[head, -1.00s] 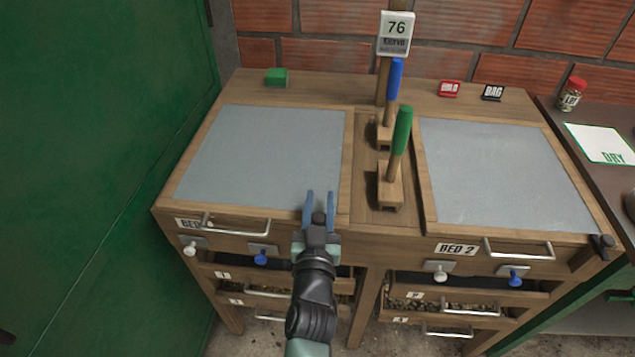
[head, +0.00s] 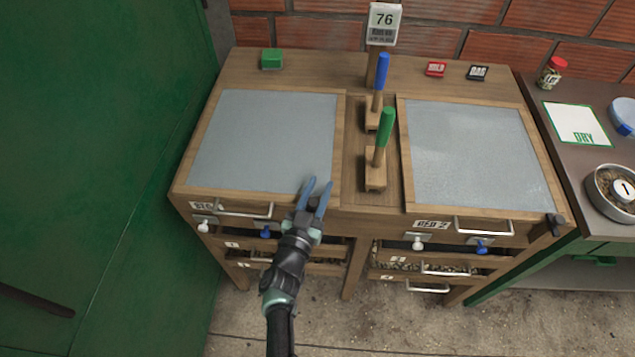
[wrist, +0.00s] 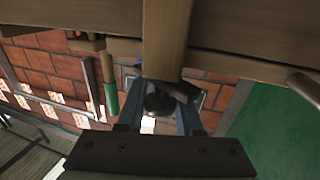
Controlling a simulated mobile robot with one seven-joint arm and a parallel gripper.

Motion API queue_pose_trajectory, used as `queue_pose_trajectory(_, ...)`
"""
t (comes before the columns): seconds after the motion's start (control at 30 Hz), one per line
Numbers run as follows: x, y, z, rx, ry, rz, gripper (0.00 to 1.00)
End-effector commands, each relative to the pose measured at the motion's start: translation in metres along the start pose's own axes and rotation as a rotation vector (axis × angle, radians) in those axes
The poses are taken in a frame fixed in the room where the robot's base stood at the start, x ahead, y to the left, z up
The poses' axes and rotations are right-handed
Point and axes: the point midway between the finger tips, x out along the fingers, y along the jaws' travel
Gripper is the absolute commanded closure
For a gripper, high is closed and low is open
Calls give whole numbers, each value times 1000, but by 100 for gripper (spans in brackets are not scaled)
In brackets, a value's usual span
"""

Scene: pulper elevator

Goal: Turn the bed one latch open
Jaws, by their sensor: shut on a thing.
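The bed one panel (head: 265,140) is the left grey sheet in the wooden bench, with its handle (head: 245,212) and partly readable label (head: 203,206) on the front. My gripper (head: 316,194) is at the bed's front right corner. In the wrist view its blue fingers stand on either side of a dark round latch (wrist: 160,102), shut on it. The latch is mostly hidden by my gripper in the head view, so its angle is hard to tell. A similar black latch (head: 555,223) sits at the front right corner of bed two (head: 480,155).
Green-handled (head: 385,128) and blue-handled (head: 382,72) levers stand between the beds. White (head: 203,228) and blue (head: 265,234) knobs are under bed one. A green wall or door (head: 90,170) is at left. A side table (head: 560,130) stands at right.

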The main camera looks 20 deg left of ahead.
Motion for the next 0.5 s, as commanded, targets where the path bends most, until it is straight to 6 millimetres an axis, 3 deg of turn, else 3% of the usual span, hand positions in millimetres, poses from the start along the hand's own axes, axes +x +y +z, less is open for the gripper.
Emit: queue_pose_trajectory(0.5,-3,7,4,-3,-1,355,100)
